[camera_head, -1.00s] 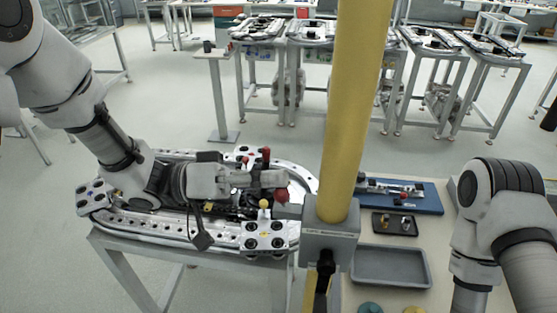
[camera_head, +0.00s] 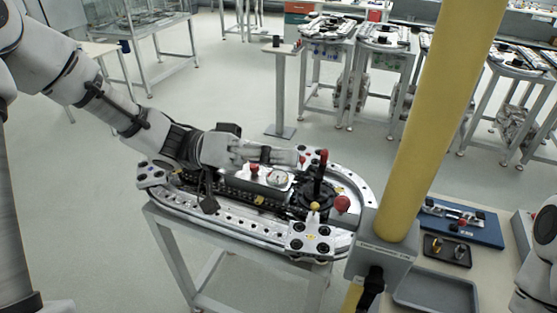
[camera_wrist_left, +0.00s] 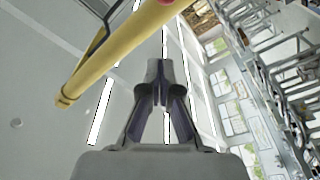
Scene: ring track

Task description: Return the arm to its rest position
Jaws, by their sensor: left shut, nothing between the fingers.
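My left arm comes in from the left over the ring track (camera_head: 240,222). Its gripper (camera_head: 298,157) is shut and empty, above the track's back part and pointing right. In the left wrist view its fingers (camera_wrist_left: 160,78) meet with nothing between them, and they point up toward the ceiling and a yellow pole (camera_wrist_left: 110,55).
A thick yellow post (camera_head: 430,120) stands right of the track. A dark red-topped handle (camera_head: 319,178) and a red knob (camera_head: 342,204) rise from the track near the gripper. A table at the right holds a blue board (camera_head: 470,228) and a grey tray (camera_head: 435,292). Open floor lies behind the track.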

